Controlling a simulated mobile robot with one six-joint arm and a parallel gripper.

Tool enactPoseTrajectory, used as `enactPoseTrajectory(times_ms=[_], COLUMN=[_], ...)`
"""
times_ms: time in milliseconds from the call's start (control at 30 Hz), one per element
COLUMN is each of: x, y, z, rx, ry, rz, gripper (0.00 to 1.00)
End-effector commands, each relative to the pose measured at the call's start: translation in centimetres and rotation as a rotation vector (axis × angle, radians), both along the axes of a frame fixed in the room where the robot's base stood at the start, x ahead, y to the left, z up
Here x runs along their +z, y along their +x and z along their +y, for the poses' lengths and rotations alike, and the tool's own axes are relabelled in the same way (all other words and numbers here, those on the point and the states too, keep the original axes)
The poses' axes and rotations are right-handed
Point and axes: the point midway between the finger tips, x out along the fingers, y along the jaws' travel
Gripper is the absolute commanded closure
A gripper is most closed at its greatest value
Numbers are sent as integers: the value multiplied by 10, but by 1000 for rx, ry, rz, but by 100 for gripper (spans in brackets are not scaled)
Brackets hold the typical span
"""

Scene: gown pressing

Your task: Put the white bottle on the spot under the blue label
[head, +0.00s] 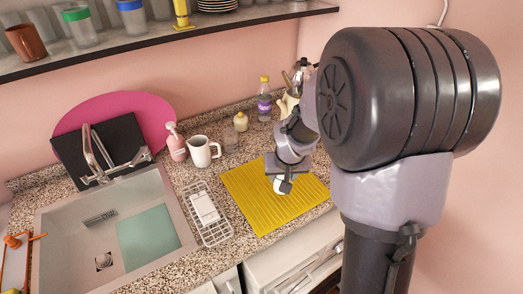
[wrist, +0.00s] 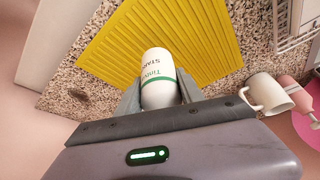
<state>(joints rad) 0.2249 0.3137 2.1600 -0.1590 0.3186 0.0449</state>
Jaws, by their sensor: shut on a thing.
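The white bottle (wrist: 158,75) has a green band and printed lettering. In the wrist view my gripper (wrist: 160,92) is shut on it, one finger on each side. In the head view my gripper (head: 284,176) is over the yellow ribbed mat (head: 250,203), and a small white part of the bottle (head: 282,187) shows below it. I cannot tell whether the bottle touches the mat. A blue band (head: 130,5) shows on a clear glass on the shelf at top left. I see no separate blue label, and no spot under one.
A white mug (head: 202,152), a pink pump bottle (head: 176,143) and a purple-labelled bottle (head: 264,102) stand at the back of the granite counter. A white wire rack (head: 213,232) lies between the mat and the sink (head: 75,220). The shelf (head: 150,38) overhangs at the back.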

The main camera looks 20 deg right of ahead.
Motion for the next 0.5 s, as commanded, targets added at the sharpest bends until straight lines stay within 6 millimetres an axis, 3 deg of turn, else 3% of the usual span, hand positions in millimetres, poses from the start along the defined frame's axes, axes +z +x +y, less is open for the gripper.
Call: enactPoseTrajectory(times_ms=[200, 333, 500], x=[-9, -38, -37], y=[23, 22, 22], z=[-7, -6, -6], rx=[0, 0, 0], ry=[1, 1, 1], rz=[2, 2, 1], gripper=[100, 100, 100])
